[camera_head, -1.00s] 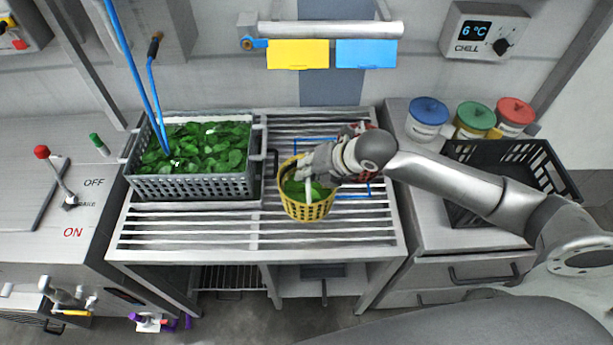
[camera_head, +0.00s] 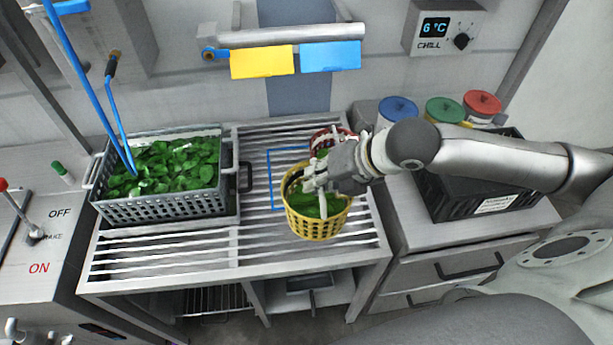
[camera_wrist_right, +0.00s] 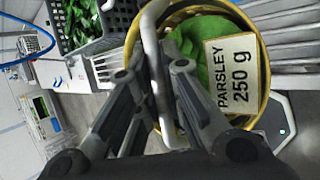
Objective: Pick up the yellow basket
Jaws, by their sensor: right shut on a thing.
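The yellow basket (camera_head: 318,226) hangs over the right part of the slatted rack and appears larger than before, as if raised; a gap below it is hard to see. It holds green leaves. In the right wrist view the yellow basket (camera_wrist_right: 133,40) holds a green bunch with a label reading PARSLEY 250 g (camera_wrist_right: 231,75). My right gripper (camera_head: 318,182) is above the basket, shut on its pale handle (camera_wrist_right: 150,60), which passes between the fingers. My left gripper is not in view.
A grey crate of leaves (camera_head: 160,208) stands on the rack's left. A red basket (camera_head: 328,136) is behind my right gripper, partly hidden. A black crate (camera_head: 450,205) and several lidded tubs are on the right counter. A blue outline (camera_head: 270,180) marks the rack.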

